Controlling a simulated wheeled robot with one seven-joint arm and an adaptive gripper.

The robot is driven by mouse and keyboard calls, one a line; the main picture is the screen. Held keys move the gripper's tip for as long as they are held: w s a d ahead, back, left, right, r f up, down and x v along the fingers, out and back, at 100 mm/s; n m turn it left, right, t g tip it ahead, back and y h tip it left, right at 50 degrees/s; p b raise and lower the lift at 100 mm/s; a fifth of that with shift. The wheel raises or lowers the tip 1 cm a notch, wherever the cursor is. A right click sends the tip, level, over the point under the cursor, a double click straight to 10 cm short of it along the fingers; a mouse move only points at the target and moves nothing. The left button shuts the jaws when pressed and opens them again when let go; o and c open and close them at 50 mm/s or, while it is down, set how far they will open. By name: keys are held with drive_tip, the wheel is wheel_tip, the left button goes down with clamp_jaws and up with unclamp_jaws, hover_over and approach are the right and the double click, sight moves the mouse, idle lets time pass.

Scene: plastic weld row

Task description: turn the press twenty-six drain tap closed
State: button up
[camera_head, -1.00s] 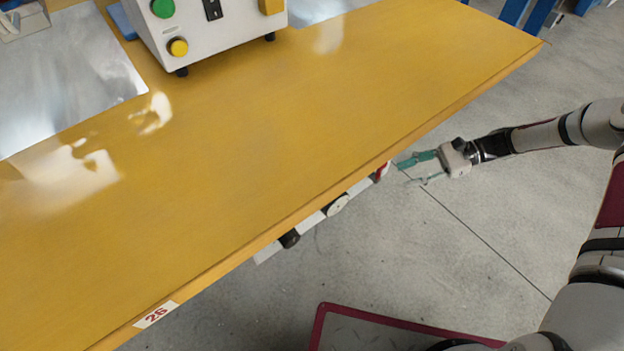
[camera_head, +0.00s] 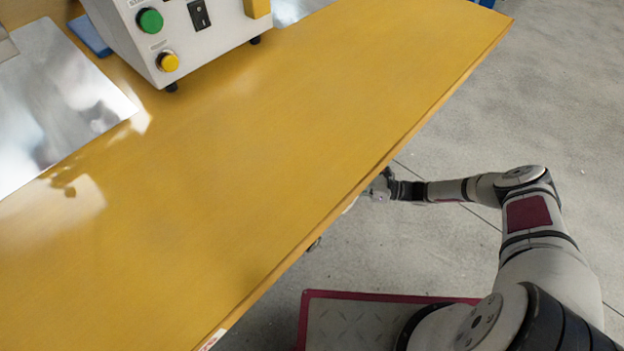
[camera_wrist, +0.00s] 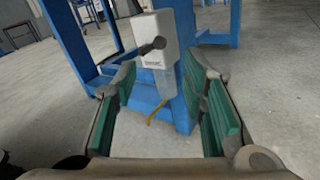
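In the wrist view my gripper (camera_wrist: 162,76) is open, with green pads on both sides and nothing between them. Ahead, in line with the gap, is a pale box-shaped unit (camera_wrist: 156,30) with a dark knob (camera_wrist: 152,46) on its front. A clear, pale part (camera_wrist: 166,82) hangs below it, with a thin yellow piece (camera_wrist: 157,112) near its bottom. I cannot tell for certain which part is the drain tap, or its setting. In the head view my gripper (camera_head: 377,188) is at the table's front edge, its fingers mostly hidden under it.
The yellow tabletop (camera_head: 250,150) overhangs the units. A white control box (camera_head: 190,30) with green and yellow buttons stands on it. Blue table legs (camera_wrist: 68,40) stand behind the unit in the wrist view. The floor at the right is clear.

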drive_tip(key=a+b, duration=0.1)
drive_tip(key=a, duration=0.8)
drive_tip(key=shift+w+a, duration=0.3)
drive_tip(key=shift+a, duration=0.05)
drive_tip(key=shift+r, duration=0.1)
clamp_jaws()
